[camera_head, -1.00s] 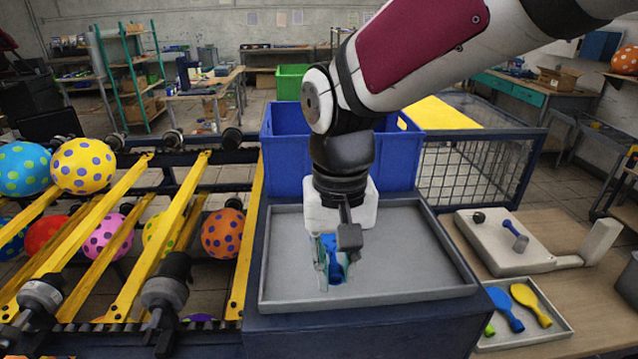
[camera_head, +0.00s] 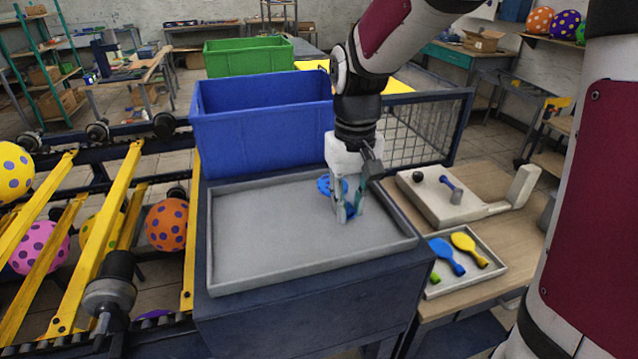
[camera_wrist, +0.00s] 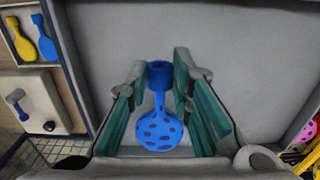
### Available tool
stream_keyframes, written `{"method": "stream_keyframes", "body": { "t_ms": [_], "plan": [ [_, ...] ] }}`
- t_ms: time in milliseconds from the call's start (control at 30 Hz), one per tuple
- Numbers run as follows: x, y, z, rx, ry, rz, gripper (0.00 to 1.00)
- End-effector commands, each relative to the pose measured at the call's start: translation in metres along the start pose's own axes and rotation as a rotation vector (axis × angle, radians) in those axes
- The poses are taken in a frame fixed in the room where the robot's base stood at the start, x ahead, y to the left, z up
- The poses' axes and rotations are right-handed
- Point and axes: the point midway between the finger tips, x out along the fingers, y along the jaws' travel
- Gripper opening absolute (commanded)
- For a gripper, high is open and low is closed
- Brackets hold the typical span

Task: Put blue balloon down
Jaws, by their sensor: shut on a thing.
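The blue balloon (camera_wrist: 158,130) is a flat, dark-spotted round body with a narrow neck and a wider end. In the wrist view it lies between the green-lined fingers of my gripper (camera_wrist: 160,82). In the head view my gripper (camera_head: 348,212) points down over the right part of the large grey tray (camera_head: 270,235), shut on the blue balloon. Parts of the balloon (camera_head: 328,185) show beside and between the fingers; the rest is hidden. I cannot tell whether the balloon touches the tray floor.
A blue bin (camera_head: 260,130) stands behind the tray, a green bin (camera_head: 245,57) farther back. A small tray (camera_head: 478,270) with blue and yellow balloons and a beige device (camera_head: 430,205) lie on the right table. A yellow-railed rack is left. The large tray's left and middle are clear.

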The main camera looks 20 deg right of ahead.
Motion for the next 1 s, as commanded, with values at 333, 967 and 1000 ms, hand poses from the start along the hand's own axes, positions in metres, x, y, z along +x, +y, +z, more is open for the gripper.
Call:
{"method": "stream_keyframes", "body": {
  "t_ms": [333, 967, 1000],
  "plan": [
    [0.029, 0.007, -0.002, -0.001, -0.004, 0.0, 0.0],
    [0.039, 0.006, -0.003, 0.0, 0.0, 0.0, 0.4],
    [0.039, 0.006, -0.003, 0.0, 0.0, 0.0, 0.4]
  ]
}}
